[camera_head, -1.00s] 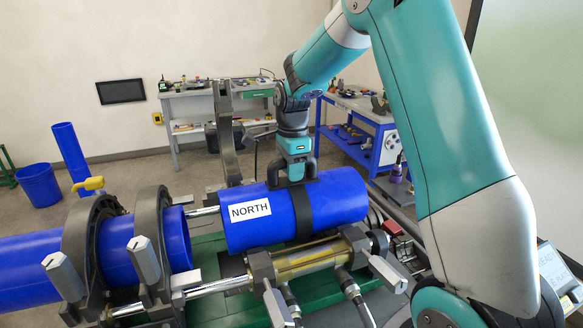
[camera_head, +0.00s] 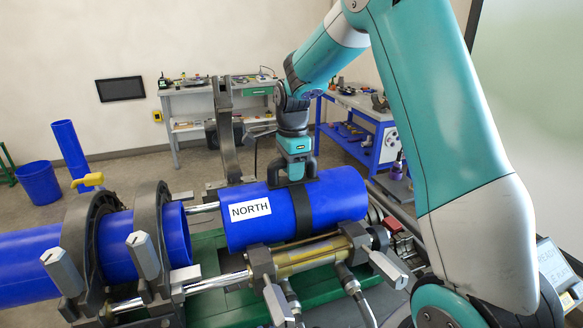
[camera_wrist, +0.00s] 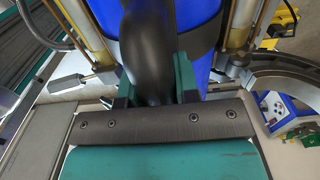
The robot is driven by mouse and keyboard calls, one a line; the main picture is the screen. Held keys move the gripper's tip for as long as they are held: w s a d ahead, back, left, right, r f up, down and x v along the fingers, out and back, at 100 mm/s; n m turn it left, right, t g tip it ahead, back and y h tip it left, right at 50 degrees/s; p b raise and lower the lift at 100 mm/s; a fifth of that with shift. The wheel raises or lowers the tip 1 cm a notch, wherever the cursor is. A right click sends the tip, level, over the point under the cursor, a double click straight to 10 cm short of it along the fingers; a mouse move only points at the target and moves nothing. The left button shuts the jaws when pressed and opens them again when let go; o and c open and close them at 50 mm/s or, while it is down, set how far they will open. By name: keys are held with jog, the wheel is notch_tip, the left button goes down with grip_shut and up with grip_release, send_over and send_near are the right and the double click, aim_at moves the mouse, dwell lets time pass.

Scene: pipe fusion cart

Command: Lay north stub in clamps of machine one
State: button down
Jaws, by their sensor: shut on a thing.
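The north stub (camera_head: 342,197) is a short blue pipe with a white NORTH label (camera_head: 250,209) and a dark band around its middle. My gripper (camera_head: 293,178) is shut on the stub at its top. The stub lies roughly level in machine one (camera_head: 310,256), between its hydraulic cylinders. Whether it touches the clamp seats is hidden. In the wrist view the blue stub (camera_wrist: 205,25) is mostly covered by a dark curved part. Two closed dark clamp rings (camera_head: 152,215) stand left of the stub around another blue pipe (camera_head: 118,248), whose end faces the stub across a gap.
An open clamp half (camera_head: 226,135) stands upright behind the stub. A blue bin (camera_head: 38,183), a leaning blue pipe (camera_head: 70,150), a grey bench (camera_head: 205,105) and a blue cart (camera_head: 360,120) are at the back.

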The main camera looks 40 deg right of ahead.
jog(key=shift+f, duration=0.3)
jog(key=c, duration=0.8)
grip_release()
jog(key=shift+f, duration=0.1)
notch_tip(320, 180, up, 18)
jog(key=b, duration=0.2)
jog(key=shift+f+b, duration=0.15)
jog(key=shift+b, duration=0.25)
